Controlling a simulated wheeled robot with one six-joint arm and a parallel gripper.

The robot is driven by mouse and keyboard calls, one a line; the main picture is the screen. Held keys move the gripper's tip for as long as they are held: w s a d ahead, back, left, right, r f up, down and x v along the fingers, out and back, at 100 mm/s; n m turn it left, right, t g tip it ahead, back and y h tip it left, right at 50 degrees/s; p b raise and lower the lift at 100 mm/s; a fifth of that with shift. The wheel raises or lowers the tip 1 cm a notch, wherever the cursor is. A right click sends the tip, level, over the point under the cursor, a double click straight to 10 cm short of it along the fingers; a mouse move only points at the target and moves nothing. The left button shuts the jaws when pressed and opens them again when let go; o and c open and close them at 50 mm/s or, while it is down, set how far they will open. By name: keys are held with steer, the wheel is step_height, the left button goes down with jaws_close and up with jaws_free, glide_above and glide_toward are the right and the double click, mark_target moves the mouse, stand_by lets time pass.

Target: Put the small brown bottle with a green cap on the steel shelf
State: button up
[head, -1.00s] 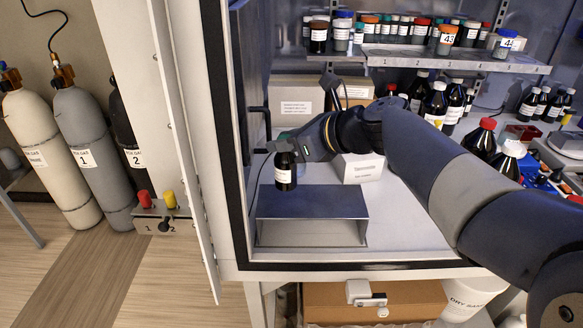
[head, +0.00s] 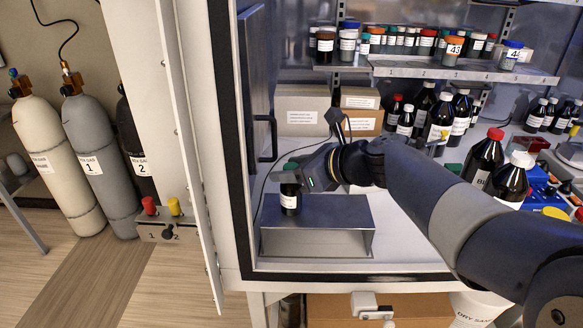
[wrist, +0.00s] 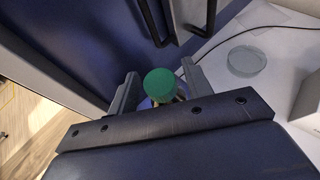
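The small brown bottle (head: 290,203) has a white label and stands upright at the left part of the low steel shelf (head: 340,212) in the head view. Its base appears to meet the shelf top, though a small gap cannot be ruled out. Its green cap (wrist: 161,84) shows between the fingers in the wrist view. My gripper (head: 292,181) reaches in from the right and its fingers hide part of the bottle's upper body. In the wrist view my gripper (wrist: 161,92) has one finger on each side of the bottle, closed against it.
The cabinet's left wall and door handle (head: 265,138) are close behind the gripper. Cardboard boxes (head: 302,110) stand at the back. Dark bottles (head: 484,153) crowd the right. A rack shelf (head: 465,70) holds small jars above. A clear dish (wrist: 246,59) lies on the white floor.

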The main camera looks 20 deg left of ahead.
steer(key=shift+o, duration=0.2)
steer(key=shift+r, duration=0.25)
steer(key=v, duration=1.2)
